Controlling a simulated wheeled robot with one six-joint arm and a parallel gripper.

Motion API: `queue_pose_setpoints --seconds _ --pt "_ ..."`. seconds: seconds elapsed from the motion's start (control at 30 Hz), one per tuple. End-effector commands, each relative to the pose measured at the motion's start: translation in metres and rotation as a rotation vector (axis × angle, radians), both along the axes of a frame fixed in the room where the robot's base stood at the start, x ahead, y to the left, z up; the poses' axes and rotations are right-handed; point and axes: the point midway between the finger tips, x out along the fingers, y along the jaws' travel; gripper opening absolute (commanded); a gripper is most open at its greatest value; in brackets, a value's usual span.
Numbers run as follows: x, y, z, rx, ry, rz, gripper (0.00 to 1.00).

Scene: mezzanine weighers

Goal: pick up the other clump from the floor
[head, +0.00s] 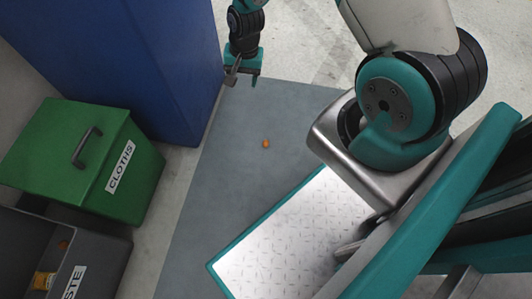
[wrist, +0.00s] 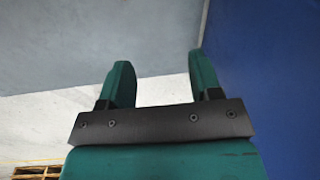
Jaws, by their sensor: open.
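A small orange-brown clump (head: 266,144) lies on the grey floor mat in the head view, in front of my metal deck. Another small brown lump (head: 62,246) shows inside the dark waste bin at the lower left. My gripper (head: 242,82) is open and empty, at the far end of the mat beside the blue cabinet, beyond and a little left of the clump. The wrist view shows its two teal fingers (wrist: 160,82) apart with nothing between them. The clump is not in the wrist view.
The tall blue cabinet (head: 150,60) stands left of my gripper, and its side fills the right of the wrist view. A green bin labelled CLOTHS (head: 75,155) and a dark bin labelled with "STE" (head: 105,262), holding a yellow-brown jar (head: 43,281), stand left. The grey mat (head: 215,180) is otherwise clear.

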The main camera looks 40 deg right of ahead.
Motion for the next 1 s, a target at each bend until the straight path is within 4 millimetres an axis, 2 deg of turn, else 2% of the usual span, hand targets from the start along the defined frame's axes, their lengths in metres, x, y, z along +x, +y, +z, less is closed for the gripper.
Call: queue_pose_setpoints --seconds 0.03,0.1,0.2,0.3,0.4,0.8,1.0 --pt "-0.008 -0.014 -0.06 -0.018 0.025 -0.071 0.58" --pt "-0.016 -0.03 -0.106 -0.041 0.04 -0.155 0.58" --pt "-0.028 -0.046 -0.153 -0.067 0.054 -0.241 0.58" --pt "-0.037 -0.054 -0.178 -0.083 0.059 -0.289 0.58" --pt "-0.041 -0.057 -0.195 -0.089 0.063 -0.309 0.58" --pt "-0.04 -0.056 -0.283 -0.089 0.063 -0.309 0.58" --pt "-0.039 -0.056 -0.306 -0.089 0.063 -0.309 0.58"
